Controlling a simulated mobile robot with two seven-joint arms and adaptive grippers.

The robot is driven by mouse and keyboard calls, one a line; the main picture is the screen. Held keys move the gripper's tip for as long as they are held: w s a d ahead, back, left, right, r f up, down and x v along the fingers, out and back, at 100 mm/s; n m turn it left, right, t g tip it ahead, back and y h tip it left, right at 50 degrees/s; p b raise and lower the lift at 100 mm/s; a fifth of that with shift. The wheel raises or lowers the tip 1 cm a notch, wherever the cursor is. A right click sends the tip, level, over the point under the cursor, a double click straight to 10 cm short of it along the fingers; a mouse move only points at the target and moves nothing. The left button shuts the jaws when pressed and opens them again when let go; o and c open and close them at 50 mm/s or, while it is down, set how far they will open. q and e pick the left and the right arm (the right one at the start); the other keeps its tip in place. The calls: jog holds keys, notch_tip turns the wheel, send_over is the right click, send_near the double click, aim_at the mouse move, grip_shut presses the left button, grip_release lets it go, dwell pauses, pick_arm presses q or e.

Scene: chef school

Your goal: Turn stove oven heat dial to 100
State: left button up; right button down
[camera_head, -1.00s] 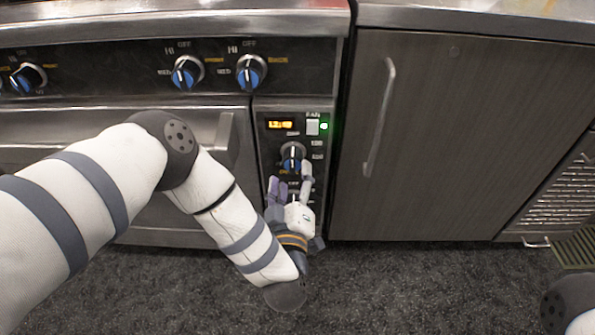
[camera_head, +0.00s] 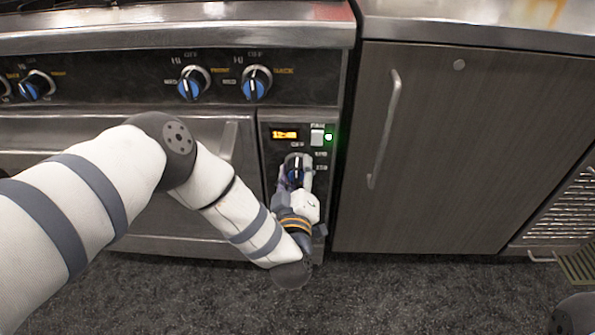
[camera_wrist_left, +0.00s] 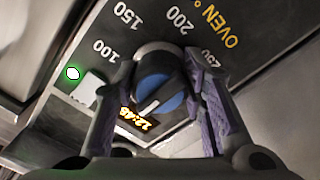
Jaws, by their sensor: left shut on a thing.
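The oven heat dial (camera_head: 295,163) is a round knob with a blue face, on the narrow control panel right of the oven door. My left gripper (camera_head: 294,183) reaches it from below and is shut on it. In the left wrist view, the dial (camera_wrist_left: 158,82) sits between the two fingers (camera_wrist_left: 160,95), one on each side. The numbers 100, 150, 200 and 250 curve around it there, beside the word OVEN. A pale pointer line crosses the blue face; which end marks the setting is unclear. My right gripper is out of view.
Several burner knobs line the upper panel. A grey cabinet (camera_head: 440,150) with a handle stands close on the right. The floor in front is clear.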

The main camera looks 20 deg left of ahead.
pick_arm(q)
jog(key=shift+m, duration=0.3)
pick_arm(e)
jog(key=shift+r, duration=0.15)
pick_arm(q)
jog(key=shift+r+m+p, duration=0.1)
jog(key=shift+m+p, duration=0.6)
jog(key=shift+m, duration=0.3)
jog(key=m+p, duration=0.1)
jog(key=m, duration=0.1)
jog(key=shift+m, duration=0.3)
jog(key=m+p, duration=0.1)
jog(key=m, duration=0.2)
jog(key=shift+m, duration=1.7)
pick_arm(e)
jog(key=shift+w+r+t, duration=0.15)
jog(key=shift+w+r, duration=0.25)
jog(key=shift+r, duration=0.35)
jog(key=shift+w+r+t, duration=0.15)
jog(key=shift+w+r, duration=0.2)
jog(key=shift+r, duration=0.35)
pick_arm(q)
jog(key=shift+a+f, duration=0.1)
jog(key=shift+f, duration=0.1)
jog(key=o, duration=1.2)
jog(key=shift+c, duration=0.2)
jog(key=shift+s, duration=0.1)
